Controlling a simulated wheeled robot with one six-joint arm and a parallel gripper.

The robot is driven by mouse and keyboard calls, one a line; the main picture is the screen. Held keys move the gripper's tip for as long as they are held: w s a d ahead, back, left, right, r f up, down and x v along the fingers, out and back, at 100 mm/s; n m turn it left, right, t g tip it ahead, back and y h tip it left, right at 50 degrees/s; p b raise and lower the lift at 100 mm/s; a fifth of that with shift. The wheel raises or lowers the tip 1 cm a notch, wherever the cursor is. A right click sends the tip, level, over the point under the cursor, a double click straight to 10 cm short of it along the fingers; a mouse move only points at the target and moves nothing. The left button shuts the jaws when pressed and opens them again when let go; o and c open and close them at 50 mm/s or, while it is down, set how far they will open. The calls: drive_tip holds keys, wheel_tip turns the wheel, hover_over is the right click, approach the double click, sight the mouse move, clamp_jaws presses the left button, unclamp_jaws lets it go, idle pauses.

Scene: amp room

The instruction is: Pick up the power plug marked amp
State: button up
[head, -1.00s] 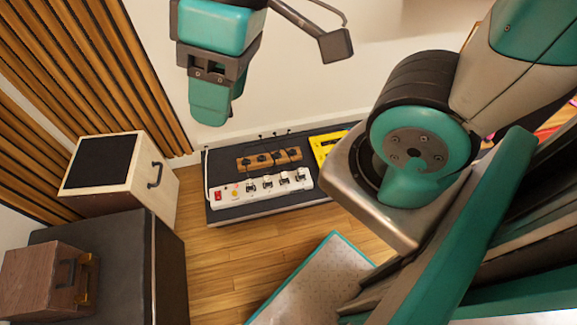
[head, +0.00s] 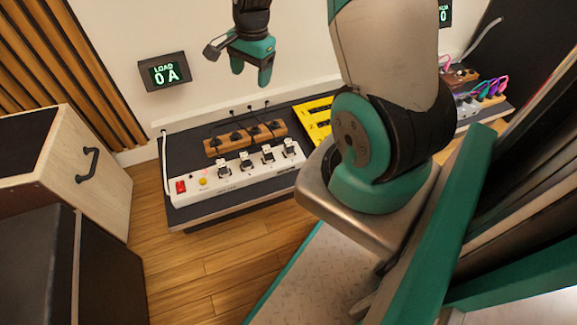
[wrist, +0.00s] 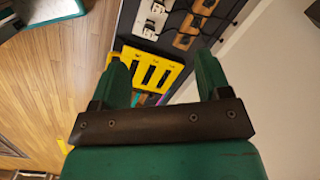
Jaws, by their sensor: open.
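Several plugs with pale tags (head: 246,163) stand in a row in the white power strip (head: 225,184); the tag lettering is too small to read, so I cannot tell which is marked amp. Several black plugs (head: 236,137) sit in a wooden block (head: 214,150) behind the strip. My gripper (head: 251,76) is open and empty, in the air above and behind the strip and block. In the wrist view its fingers (wrist: 160,68) spread over the yellow slotted holder (wrist: 148,72), with part of the white strip (wrist: 151,20) and wooden block (wrist: 188,32) beyond.
The dark low platform (head: 185,208) carries the strip, block and yellow holder (head: 317,117). A pale cabinet (head: 85,175) stands left. Coloured cables (head: 490,88) lie far right. Wooden floor (head: 200,260) in front is clear.

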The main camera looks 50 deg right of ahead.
sight(288, 143)
drive_tip(key=s+d+f+m+b, duration=0.1)
drive_tip(key=f+b, duration=0.4)
drive_tip(key=f, duration=0.5)
drive_tip(key=s+d+f+m+b, duration=0.1)
drive_tip(key=d+f+m+b, duration=0.2)
drive_tip(key=d+f, duration=0.3)
drive_tip(key=s+d+f+m+b, duration=0.1)
drive_tip(key=d+f+m+b, duration=0.2)
drive_tip(key=f, duration=1.1)
drive_tip(key=shift+s+d+g+h+b, duration=0.25)
drive_tip(key=shift+g+h+b, duration=0.15)
drive_tip(key=shift+b, duration=1.4)
drive_tip(key=f+b, duration=0.1)
drive_tip(key=f, duration=0.1)
drive_tip(key=f+b, duration=0.4)
drive_tip(key=shift+w+f, duration=0.1)
drive_tip(key=shift+w, duration=0.3)
drive_tip(key=c, duration=1)
